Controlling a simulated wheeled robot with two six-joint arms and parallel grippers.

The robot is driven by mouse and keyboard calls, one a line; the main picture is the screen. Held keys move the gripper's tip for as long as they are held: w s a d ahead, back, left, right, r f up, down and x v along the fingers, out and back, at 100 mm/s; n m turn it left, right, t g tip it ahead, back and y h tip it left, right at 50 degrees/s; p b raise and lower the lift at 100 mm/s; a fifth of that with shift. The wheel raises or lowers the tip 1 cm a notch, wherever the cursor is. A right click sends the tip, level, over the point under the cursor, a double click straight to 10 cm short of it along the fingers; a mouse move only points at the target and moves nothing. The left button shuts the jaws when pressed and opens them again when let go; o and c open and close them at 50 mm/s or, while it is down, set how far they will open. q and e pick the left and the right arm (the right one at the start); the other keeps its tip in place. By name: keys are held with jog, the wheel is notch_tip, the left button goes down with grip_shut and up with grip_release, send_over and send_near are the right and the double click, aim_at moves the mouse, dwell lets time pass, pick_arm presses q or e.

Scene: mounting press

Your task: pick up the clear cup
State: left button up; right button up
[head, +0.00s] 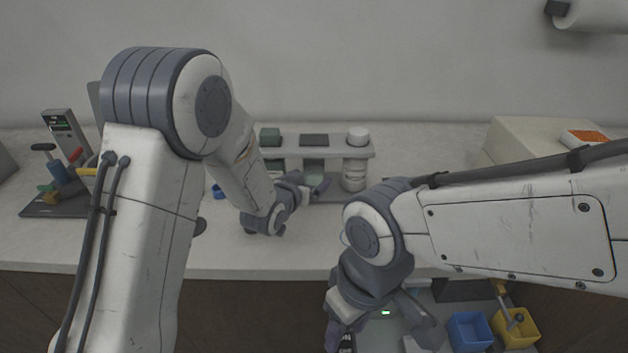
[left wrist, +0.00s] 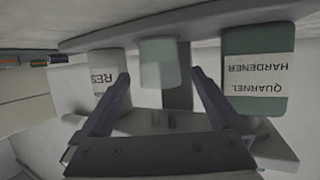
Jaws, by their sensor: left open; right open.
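The clear cup (left wrist: 158,64) is a pale greenish, see-through cup in the middle of the left wrist view, between two labelled containers. In the head view it shows only in part, under the rack's top shelf (head: 314,165). My left gripper (head: 311,184) is open in front of the rack. In the left wrist view its two fingers (left wrist: 161,80) point at the cup, one on each side; I cannot tell how far they reach along it. My right gripper (head: 385,325) is open and empty, low in front of the counter.
A white resin bottle (left wrist: 103,76) and a green hardener container (left wrist: 254,70) flank the cup closely. The rack's shelf (head: 285,153) lies above it. Blue (head: 470,331) and yellow (head: 517,328) bins stand low at right.

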aim_at(310, 178)
pick_arm(q)
jog(key=shift+x, duration=1.6)
jog(key=shift+s, duration=0.1)
jog(key=c, duration=1.4)
jog(key=shift+r, duration=0.2)
